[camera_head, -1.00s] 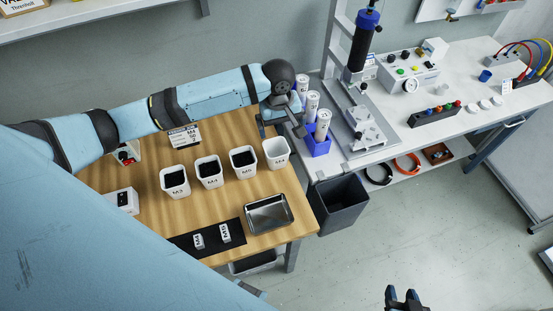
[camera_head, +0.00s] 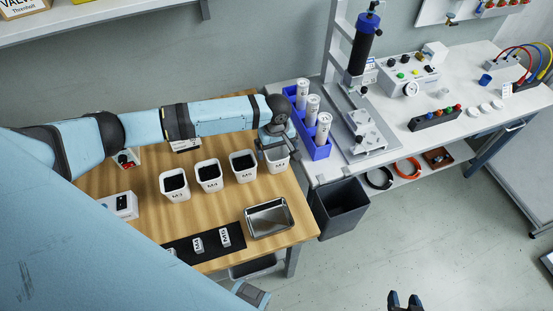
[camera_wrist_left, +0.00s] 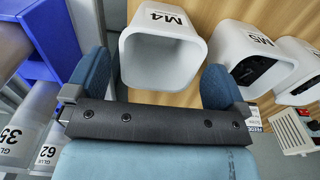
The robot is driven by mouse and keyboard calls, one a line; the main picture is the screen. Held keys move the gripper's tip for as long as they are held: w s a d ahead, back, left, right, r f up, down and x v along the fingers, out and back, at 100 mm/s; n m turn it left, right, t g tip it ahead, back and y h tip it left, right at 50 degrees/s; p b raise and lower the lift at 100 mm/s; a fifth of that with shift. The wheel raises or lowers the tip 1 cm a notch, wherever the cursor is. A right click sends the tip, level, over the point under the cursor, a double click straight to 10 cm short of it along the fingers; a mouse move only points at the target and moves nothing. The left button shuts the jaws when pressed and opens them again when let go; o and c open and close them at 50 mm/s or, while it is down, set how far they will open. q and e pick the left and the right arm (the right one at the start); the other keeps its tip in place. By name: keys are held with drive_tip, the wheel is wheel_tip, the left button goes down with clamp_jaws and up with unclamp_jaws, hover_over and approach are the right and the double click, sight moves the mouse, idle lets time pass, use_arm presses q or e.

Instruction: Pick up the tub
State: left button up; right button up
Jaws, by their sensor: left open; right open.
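The empty white tub (camera_head: 278,162) stands at the right end of a row of tubs on the wooden table. My left gripper (camera_head: 272,147) is at this tub and hides part of its top. My right gripper (camera_head: 404,301) is open and empty at the bottom edge, far from the tub.
Three tubs with dark contents, one of them (camera_head: 243,165) close by, stand to the left. A metal tray (camera_head: 268,218) lies in front. A blue rack (camera_head: 322,150) with white bottles stands on the bench at the right. A dark bin (camera_head: 342,208) is below.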

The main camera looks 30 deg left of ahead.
use_arm(q)
drive_tip(key=shift+f, duration=0.95)
drive_tip(key=shift+c, duration=0.5)
drive_tip(key=c, duration=0.8)
drive_tip(key=shift+c, duration=0.2)
drive_tip(key=shift+r, duration=0.1)
wheel_tip(320, 180, up, 20)
drive_tip(key=s+d+r+m+p, duration=0.2)
drive_tip(key=s+r+m+p, duration=0.5)
drive_tip(key=r+m, duration=0.1)
drive_tip(key=shift+d+m+p, duration=0.4)
drive_tip(key=shift+m, duration=0.4)
